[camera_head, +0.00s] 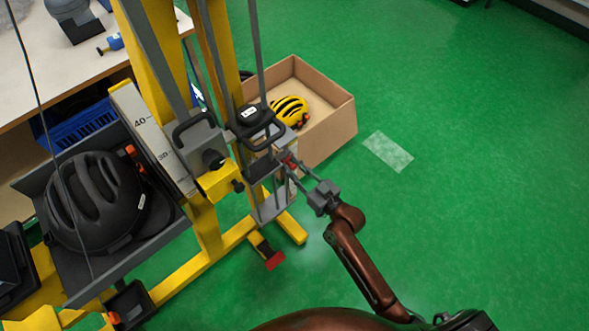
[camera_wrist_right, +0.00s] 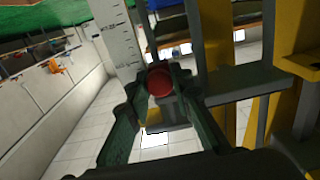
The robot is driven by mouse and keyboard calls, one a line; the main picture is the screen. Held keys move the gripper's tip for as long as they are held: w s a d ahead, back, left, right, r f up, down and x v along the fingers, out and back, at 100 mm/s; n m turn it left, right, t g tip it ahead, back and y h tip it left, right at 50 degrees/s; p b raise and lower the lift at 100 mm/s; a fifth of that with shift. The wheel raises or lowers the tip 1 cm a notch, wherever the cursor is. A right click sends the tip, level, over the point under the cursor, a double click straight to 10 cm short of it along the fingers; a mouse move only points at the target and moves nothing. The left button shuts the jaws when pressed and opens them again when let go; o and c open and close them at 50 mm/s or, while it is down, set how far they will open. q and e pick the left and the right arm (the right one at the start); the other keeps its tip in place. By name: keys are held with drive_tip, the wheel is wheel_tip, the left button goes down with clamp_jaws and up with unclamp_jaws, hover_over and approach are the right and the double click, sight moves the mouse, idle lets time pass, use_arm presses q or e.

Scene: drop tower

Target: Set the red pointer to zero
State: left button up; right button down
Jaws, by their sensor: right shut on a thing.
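The red pointer (camera_head: 289,161) is a small red piece on the right side of the yellow and grey drop tower. In the right wrist view it is a round red knob (camera_wrist_right: 159,82) between my fingertips. My right gripper (camera_head: 287,166) reaches it from the lower right and is shut on it. The fingers partly hide it in the head view. In the right wrist view, a white scale (camera_wrist_right: 120,38) with dark marks stands just left of the knob; its numbers are too small to read. My left gripper is not in view.
A black helmet (camera_head: 95,200) lies in a grey tray at left, near a larger scale (camera_head: 142,122). A cardboard box (camera_head: 335,125) holding a yellow helmet (camera_head: 291,110) stands behind the tower. Tower uprights stand close to my right gripper. Green floor (camera_head: 480,180) is clear at right.

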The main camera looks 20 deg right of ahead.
drive_tip(key=c, duration=1.7)
unclamp_jaws()
drive_tip(key=shift+c, duration=0.2)
drive_tip(key=v, duration=1.2)
